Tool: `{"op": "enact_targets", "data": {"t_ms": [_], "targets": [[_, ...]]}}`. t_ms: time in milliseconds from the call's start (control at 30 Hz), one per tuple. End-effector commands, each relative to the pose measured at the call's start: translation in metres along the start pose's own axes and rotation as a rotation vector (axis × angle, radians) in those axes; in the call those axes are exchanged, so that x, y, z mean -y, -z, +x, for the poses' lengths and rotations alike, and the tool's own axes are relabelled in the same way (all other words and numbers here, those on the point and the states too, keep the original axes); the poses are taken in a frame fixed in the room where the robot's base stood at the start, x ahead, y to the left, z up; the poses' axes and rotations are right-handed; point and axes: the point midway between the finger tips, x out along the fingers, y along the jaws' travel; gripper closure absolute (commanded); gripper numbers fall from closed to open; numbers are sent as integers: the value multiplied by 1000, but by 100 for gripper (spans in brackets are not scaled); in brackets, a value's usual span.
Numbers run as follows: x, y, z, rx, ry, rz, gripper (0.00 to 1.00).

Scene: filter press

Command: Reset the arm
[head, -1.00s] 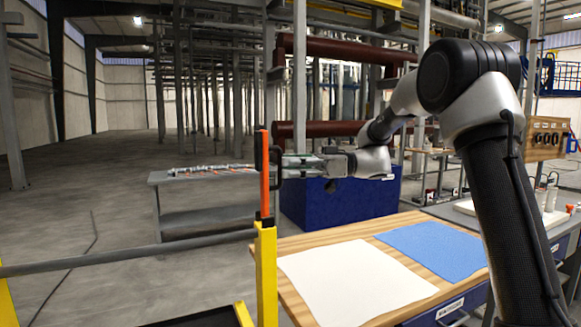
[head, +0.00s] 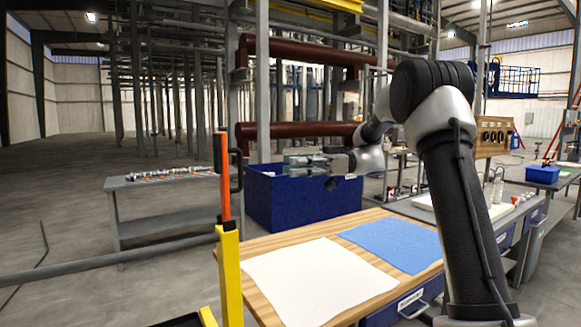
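My arm rises at the right of the head view and bends left. My gripper (head: 290,161) points left, in front of the blue bin (head: 290,208) in the picture. Its fingers are small and seen from the side, so I cannot tell whether they are open or shut. No object shows clearly in it. Below it, a wooden table (head: 230,256) bears a white cloth (head: 318,280) and a blue cloth (head: 392,244), both lying flat.
A yellow post (head: 229,272) with an orange upright (head: 225,178) and black handle stands left of the table. A grey bench (head: 165,210) with small parts stands behind it. A tool board (head: 494,137) and blue tray (head: 542,174) are at right. The floor at left is open.

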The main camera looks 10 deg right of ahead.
Motion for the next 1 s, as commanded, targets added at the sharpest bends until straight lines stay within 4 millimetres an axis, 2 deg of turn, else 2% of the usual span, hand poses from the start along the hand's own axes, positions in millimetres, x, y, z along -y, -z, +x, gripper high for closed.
{"op": "enact_targets", "data": {"t_ms": [167,300,367,467,500,567,667,700,833,1000], "targets": [[0,0,0,0,0,18,66],[-8,-7,-1,26,-37,203,66],[-11,-25,-5,79,-76,366,66],[-1,-80,-16,203,-171,729,66],[10,-99,-21,263,-221,866,66],[32,-121,-30,359,-310,1054,66],[81,-148,-47,532,-508,1319,66],[105,-156,-56,602,-606,1399,66],[173,-164,-86,769,-924,1523,66],[245,-159,-119,880,-1271,1452,66]]}}
